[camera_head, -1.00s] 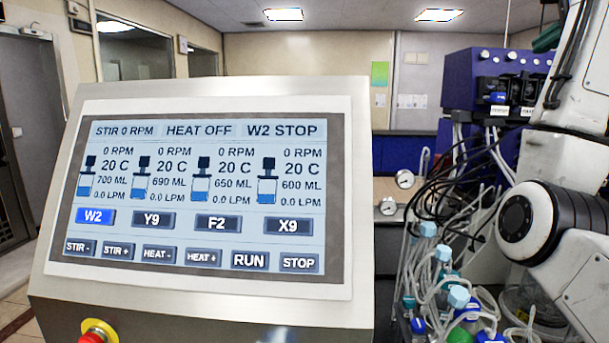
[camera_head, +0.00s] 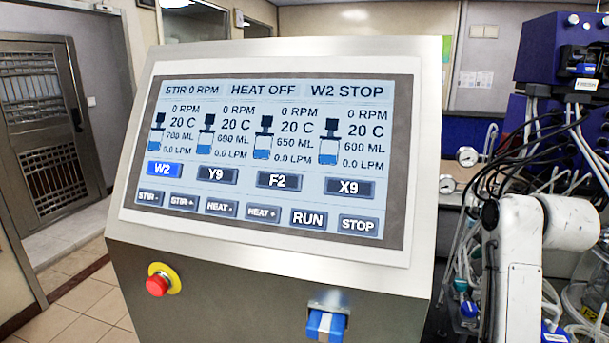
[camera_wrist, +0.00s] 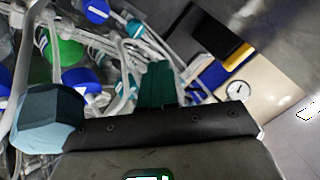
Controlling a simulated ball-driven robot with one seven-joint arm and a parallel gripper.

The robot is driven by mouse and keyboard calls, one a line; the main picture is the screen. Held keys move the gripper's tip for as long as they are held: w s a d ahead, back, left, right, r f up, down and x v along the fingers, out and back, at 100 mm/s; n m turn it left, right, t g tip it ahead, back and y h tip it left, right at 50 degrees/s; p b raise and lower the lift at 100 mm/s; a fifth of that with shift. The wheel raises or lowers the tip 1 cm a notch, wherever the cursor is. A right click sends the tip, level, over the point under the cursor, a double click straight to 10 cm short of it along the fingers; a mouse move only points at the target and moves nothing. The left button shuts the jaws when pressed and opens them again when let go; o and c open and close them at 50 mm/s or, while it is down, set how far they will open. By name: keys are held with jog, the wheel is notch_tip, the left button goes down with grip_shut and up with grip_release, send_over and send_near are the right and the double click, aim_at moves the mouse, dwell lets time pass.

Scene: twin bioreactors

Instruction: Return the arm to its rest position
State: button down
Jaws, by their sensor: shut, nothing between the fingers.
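My arm (camera_head: 520,265) shows as white links at the lower right of the head view, in front of the tubing. My gripper is outside the head view. In the wrist view my gripper (camera_wrist: 158,84) shows as dark green fingers close together beyond a black bar, with nothing held between them. Tubing and bottle caps lie behind and to the left of the fingers. How far they are from the fingers is hard to tell.
The control console (camera_head: 270,260) fills the middle, its screen reading W2 STOP. It bears a red emergency button (camera_head: 157,285) and a blue piece (camera_head: 326,324). Tubes and capped bottles crowd the right below a dark blue unit (camera_head: 560,50). Open floor (camera_head: 85,305) lies at left.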

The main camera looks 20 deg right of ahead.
jog(key=s+a+f+n+g, duration=0.1)
jog(key=s+a+f+n, duration=0.2)
jog(key=s+a+f, duration=0.3)
jog(key=s+a+f+n+g+y, duration=0.1)
jog(key=s+a+f, duration=0.5)
jog(key=f, duration=0.7)
jog(key=s+a+f+n+g+y+b, duration=0.1)
jog(key=s+a+f+n+g, duration=0.2)
jog(key=s+a+f+n, duration=0.2)
jog(key=shift+s+a+f+n, duration=0.1)
jog(key=shift+s+a+f, duration=0.25)
jog(key=shift+s+f, duration=0.4)
jog(key=shift+s+a+f+n, duration=0.1)
jog(key=shift+s+a+f, duration=0.3)
jog(key=shift+s+f, duration=0.35)
jog(key=shift+s+a+f+n, duration=0.1)
jog(key=shift+s+a+f, duration=0.35)
jog(key=shift+f, duration=0.45)
jog(key=s+a+f+n+g, duration=0.1)
jog(key=s+a+f, duration=0.1)
jog(key=s, duration=0.3)
jog(key=s+a+f+n+g, duration=0.1)
jog(key=s+a+f+n, duration=0.1)
jog(key=s, duration=0.4)
jog(key=shift+s+n+y+b, duration=0.3)
jog(key=shift+y, duration=0.1)
jog(key=c, duration=1.8)
grip_release()
